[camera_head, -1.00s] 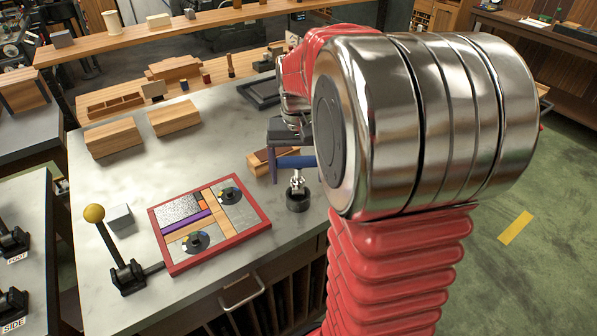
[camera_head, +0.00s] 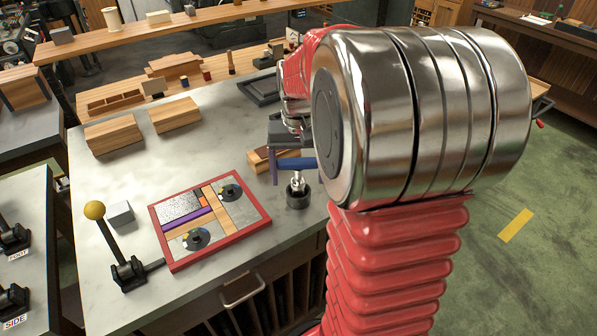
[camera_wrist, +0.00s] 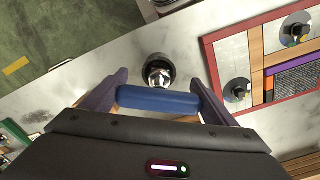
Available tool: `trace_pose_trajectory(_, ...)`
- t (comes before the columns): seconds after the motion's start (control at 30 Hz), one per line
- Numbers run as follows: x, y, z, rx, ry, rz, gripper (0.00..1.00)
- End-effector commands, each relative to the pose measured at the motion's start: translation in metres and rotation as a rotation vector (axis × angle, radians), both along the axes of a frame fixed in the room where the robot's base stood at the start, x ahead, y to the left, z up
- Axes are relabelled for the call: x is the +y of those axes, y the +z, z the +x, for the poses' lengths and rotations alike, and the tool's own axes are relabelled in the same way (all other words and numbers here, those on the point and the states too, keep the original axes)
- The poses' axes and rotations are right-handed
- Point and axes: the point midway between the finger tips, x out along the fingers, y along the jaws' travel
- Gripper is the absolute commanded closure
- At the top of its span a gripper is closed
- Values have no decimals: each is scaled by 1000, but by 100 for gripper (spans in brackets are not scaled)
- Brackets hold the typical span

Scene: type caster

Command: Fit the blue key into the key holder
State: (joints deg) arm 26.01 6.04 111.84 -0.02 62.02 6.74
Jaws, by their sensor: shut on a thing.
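The blue key's handle (camera_head: 297,163) is a blue bar held crosswise in my gripper, with a silver shaft pointing down. In the wrist view the bar (camera_wrist: 158,100) spans between the two purple fingers of my gripper (camera_wrist: 158,86), which is shut on it. A small dark round cup, which looks like the key holder (camera_head: 298,202), stands on the bench below the bar. It also shows in the wrist view (camera_wrist: 146,76). The silver end of the key overlaps the cup's mouth in both views. I cannot tell how deep it is inside.
A red-framed forme (camera_head: 262,208) with two dark discs lies left of the holder. A lever with a yellow knob (camera_head: 94,210) and a grey block (camera_head: 120,214) stand farther left. A wooden block (camera_head: 259,160) is close behind the key. The bench edge is in front.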

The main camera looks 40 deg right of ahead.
Motion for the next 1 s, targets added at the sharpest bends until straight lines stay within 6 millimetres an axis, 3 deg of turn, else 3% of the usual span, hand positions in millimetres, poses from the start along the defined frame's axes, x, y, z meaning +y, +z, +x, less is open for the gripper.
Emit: trace_pose_trajectory(1.0, -1, -18, 0, 0, -1, 0, 59)
